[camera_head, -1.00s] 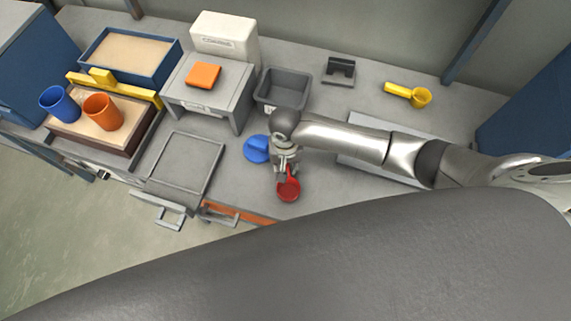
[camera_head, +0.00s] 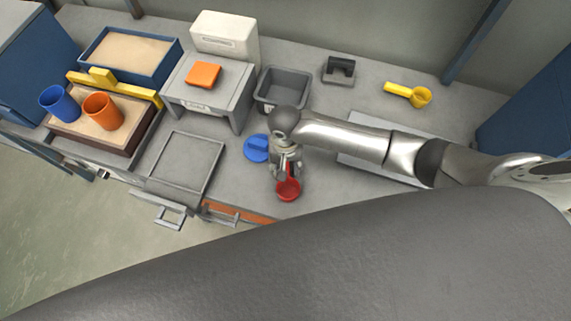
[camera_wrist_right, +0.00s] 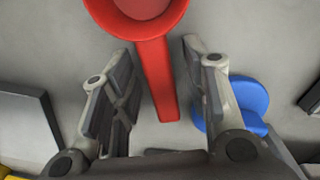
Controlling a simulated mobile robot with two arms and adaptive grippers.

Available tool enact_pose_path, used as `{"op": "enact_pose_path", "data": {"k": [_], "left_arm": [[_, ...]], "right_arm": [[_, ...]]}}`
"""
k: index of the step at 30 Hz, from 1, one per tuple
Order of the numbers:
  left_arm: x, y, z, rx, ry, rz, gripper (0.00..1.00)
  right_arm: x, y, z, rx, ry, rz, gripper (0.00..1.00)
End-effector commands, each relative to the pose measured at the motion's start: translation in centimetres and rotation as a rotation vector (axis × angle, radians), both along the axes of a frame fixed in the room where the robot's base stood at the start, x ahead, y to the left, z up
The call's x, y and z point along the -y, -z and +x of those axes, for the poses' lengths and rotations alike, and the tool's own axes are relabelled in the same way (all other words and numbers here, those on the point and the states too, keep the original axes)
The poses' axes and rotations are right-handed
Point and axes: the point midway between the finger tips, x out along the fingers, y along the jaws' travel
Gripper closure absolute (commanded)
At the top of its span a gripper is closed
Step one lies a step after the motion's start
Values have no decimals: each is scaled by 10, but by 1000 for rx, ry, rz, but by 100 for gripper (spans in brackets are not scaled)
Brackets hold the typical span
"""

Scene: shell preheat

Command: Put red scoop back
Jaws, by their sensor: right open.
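The red scoop (camera_head: 288,189) lies on the grey bench near its front edge. In the right wrist view its handle (camera_wrist_right: 157,85) runs between the two fingers of my right gripper, and its round cup (camera_wrist_right: 143,10) is beyond the fingertips. My right gripper (camera_head: 286,172) is open around the handle, with a gap on each side (camera_wrist_right: 160,65). A dark grey holder (camera_head: 340,72) stands at the back of the bench. My left gripper is not in view.
A grey bin (camera_head: 283,105) stands behind. A yellow scoop (camera_head: 418,97) lies at the back right. Orange and blue cups (camera_head: 103,111) stand left.

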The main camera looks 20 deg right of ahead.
Motion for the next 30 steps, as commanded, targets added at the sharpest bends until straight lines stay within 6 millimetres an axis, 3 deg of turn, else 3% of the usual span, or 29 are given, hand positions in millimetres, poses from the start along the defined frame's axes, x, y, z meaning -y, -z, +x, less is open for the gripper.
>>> {"op": "enact_pose_path", "data": {"k": [15, 21, 30], "left_arm": [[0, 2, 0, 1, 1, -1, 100], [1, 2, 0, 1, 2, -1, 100], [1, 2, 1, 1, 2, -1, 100]], "right_arm": [[-1, -99, 1, 1, -1, 2, 58], [0, -113, 0, 0, 0, 0, 58], [0, -114, 0, -1, 0, 0, 58]]}}
